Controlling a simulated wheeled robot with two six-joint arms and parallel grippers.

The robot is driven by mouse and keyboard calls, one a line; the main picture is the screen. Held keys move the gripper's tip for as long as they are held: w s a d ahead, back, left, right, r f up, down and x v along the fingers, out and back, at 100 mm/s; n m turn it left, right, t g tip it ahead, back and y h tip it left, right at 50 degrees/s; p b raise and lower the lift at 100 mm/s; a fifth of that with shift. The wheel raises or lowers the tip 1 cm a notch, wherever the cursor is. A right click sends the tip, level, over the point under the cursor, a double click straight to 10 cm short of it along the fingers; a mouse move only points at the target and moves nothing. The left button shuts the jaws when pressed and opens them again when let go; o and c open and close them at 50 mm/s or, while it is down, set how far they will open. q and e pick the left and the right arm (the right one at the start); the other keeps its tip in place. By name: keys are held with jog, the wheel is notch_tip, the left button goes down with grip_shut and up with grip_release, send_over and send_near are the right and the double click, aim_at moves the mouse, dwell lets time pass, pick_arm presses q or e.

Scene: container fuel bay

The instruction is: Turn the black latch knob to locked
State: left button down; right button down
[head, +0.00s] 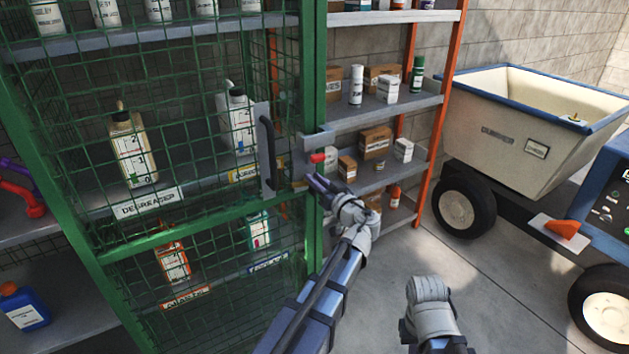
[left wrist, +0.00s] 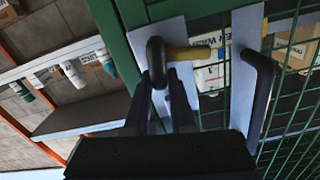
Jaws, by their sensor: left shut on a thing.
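The black latch knob (left wrist: 156,49) shows in the left wrist view in front of a pale plate (left wrist: 178,108) on the green post. A yellow bolt (left wrist: 192,53) runs right from it toward the door's handle plate. My left gripper (head: 315,181) is at the latch; in the left wrist view its fingers (left wrist: 166,82) are shut on the knob's lower part. In the head view the gripper hides most of the knob. The black door handle (head: 267,155) stands just left of the latch on the green mesh door.
A red-tipped part (head: 318,158) sits on the post just above my left gripper. Orange-framed shelves (head: 420,100) with boxes and bottles stand to the right. A cream cart (head: 520,130) is farther right. The floor (head: 500,270) between is clear.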

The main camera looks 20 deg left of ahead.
pick_arm(q)
jog(key=m, duration=0.4)
jog(key=shift+w+d+f+m, duration=0.25)
jog(key=shift+w+d+m, duration=0.05)
jog(key=shift+w, duration=0.1)
jog(key=shift+w+d+f+m+b, duration=0.15)
jog(key=shift+f+m+b, duration=0.25)
jog(key=shift+m, duration=1.45)
jog(key=shift+w+d+f+m+b, duration=0.1)
jog(key=shift+f+m+b, duration=0.25)
jog(key=shift+m, duration=1.45)
jog(key=shift+w+d+f+m+b, duration=0.2)
jog(key=shift+m+b, duration=0.25)
jog(key=shift+m, duration=1.4)
jog(key=shift+a, duration=0.1)
jog(key=c, duration=0.8)
grip_release()
jog(key=shift+o, duration=0.2)
jog(key=shift+s, duration=0.1)
